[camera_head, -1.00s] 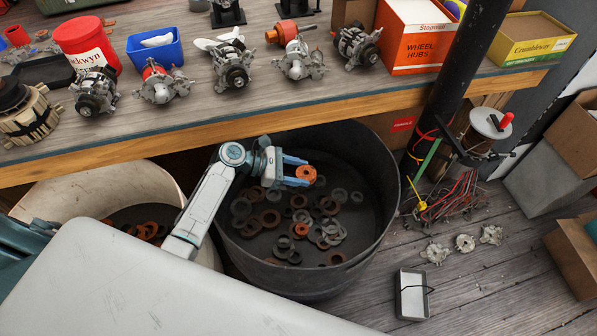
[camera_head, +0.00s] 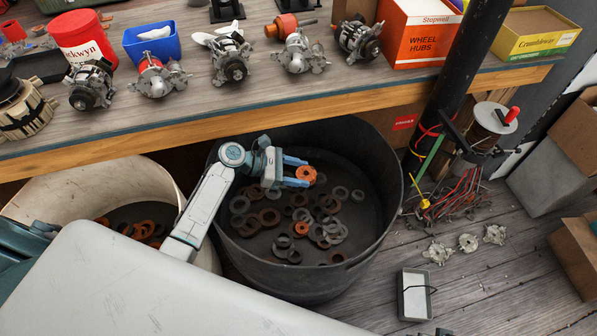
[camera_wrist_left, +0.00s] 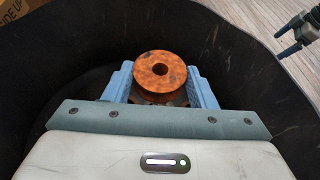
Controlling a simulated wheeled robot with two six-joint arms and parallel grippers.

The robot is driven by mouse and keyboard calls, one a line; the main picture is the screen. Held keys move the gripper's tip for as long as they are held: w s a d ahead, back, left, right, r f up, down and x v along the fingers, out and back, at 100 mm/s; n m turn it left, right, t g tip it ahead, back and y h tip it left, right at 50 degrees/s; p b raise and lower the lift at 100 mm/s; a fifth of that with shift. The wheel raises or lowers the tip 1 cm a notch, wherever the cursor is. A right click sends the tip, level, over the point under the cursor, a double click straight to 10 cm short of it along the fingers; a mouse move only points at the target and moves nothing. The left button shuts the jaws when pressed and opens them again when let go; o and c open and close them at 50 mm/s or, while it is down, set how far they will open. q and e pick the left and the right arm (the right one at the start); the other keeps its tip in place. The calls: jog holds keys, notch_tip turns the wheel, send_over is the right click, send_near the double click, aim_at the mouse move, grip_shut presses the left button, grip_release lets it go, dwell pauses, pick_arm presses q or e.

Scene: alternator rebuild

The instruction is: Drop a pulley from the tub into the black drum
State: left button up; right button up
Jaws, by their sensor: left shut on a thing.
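An orange-brown pulley (camera_head: 306,175) is held between the fingers of my left gripper (camera_head: 297,174). My left gripper is shut on the pulley, over the black drum (camera_head: 372,225). In the left wrist view the pulley (camera_wrist_left: 160,75) sits upright to the camera with its centre hole showing, between the blue fingers. Several grey and rusty rings and pulleys (camera_head: 270,217) lie on the drum's floor. The pale tub (camera_head: 60,195) stands left of the drum, with several rusty pulleys (camera_head: 140,230) inside, partly hidden by my arm. A dark gripper shows at the top right of the left wrist view (camera_wrist_left: 297,35).
The workbench (camera_head: 200,125) runs above the drum, with several alternators (camera_head: 232,60), a red tub (camera_head: 85,42) and a blue bin (camera_head: 155,42). A black post (camera_head: 465,70) stands right of the drum. Metal parts (camera_head: 468,243) and a small tray (camera_head: 414,293) lie on the floor.

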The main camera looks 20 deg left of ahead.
pick_arm(q)
jog(key=o, duration=1.2)
jog(key=v, duration=1)
jog(key=shift+s+a+r, duration=0.15)
jog(key=shift+s+a, duration=0.05)
jog(key=shift+a, duration=0.15)
pick_arm(e)
jog(key=shift+f, duration=0.15)
jog(key=shift+w, duration=0.1)
